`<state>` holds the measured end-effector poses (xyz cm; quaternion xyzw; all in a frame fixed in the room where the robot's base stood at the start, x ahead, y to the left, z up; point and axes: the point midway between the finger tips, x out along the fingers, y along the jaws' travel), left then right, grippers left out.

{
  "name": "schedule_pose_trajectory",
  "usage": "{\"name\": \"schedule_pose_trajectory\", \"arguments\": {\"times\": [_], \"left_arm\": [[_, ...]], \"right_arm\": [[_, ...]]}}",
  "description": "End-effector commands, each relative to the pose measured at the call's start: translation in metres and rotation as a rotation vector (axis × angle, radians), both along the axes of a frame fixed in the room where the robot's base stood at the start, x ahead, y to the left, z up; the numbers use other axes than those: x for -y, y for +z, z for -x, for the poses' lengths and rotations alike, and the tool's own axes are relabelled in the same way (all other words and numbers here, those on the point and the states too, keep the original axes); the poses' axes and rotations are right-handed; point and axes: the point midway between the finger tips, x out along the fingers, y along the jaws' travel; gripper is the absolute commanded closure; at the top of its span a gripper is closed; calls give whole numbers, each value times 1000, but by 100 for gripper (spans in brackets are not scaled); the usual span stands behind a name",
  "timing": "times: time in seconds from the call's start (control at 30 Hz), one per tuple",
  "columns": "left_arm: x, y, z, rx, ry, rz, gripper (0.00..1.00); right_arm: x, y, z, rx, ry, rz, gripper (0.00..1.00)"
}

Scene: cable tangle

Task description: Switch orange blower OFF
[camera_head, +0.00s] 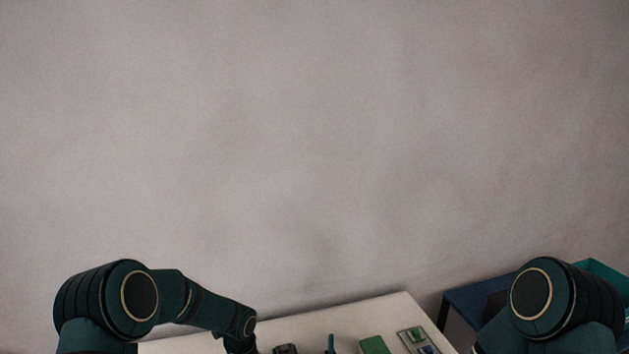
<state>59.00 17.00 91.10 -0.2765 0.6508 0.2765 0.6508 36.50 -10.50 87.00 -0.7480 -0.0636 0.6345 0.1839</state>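No orange blower shows in the head view. My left arm comes in from the lower left and bends down at the table's near part; its gripper is below the picture's bottom edge. Only the shoulder of my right arm shows at the lower right, and its gripper is out of view. A green block-like thing (374,345) and a grey switch-like plate with green and blue parts (417,340) lie on the table. I cannot tell whether either belongs to the blower.
The pale table (350,314) is cut off by the bottom edge. A dark round thing (285,349) and a thin teal upright thing (331,344) stand on it. A dark blue table (470,302) and a teal bin (603,270) are at the right. A bare wall (310,130) fills the rest.

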Motion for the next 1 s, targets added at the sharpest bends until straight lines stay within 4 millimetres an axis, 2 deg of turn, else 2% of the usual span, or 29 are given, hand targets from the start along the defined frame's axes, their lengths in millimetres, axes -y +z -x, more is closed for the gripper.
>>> {"name": "schedule_pose_trajectory", "arguments": {"times": [1.0], "left_arm": [[0,-9,0,0,0,0,100]], "right_arm": [[0,-6,0,0,0,0,5]]}}
